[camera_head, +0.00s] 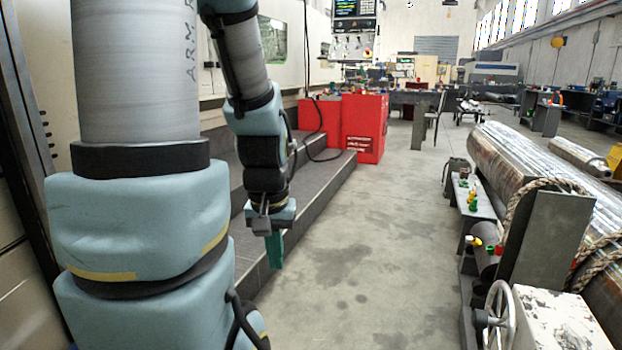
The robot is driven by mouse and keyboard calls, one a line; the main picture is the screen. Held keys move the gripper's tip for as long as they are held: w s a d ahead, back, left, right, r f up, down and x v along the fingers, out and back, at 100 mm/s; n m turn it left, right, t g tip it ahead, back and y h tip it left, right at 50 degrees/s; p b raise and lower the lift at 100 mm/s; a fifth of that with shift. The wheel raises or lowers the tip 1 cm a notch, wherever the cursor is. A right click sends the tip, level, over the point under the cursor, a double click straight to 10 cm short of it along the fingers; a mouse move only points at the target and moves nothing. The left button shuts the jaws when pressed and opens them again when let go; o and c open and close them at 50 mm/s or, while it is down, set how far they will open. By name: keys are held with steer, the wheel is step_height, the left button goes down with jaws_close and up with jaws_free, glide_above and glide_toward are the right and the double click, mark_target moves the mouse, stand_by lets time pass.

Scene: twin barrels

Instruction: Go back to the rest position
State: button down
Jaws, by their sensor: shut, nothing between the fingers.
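My arm stands large at the left of the head view and reaches forward, bending down at its end. My gripper (274,250) hangs at the end of the arm, pointing down, with its green fingers together. It is shut and empty, beside the dark steps and above the floor. Nothing touches the fingertips that I can see.
Dark grey steps (325,180) run along the left behind my arm. A red cabinet (364,128) stands ahead. The concrete floor (375,235) in the middle is clear. At right are large metal cylinders (510,155), ropes, a handwheel (499,318) and a white-topped block (560,318).

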step_height(320, 180, up, 18)
steer(key=p, duration=1.6)
steer(key=shift+r, duration=0.2)
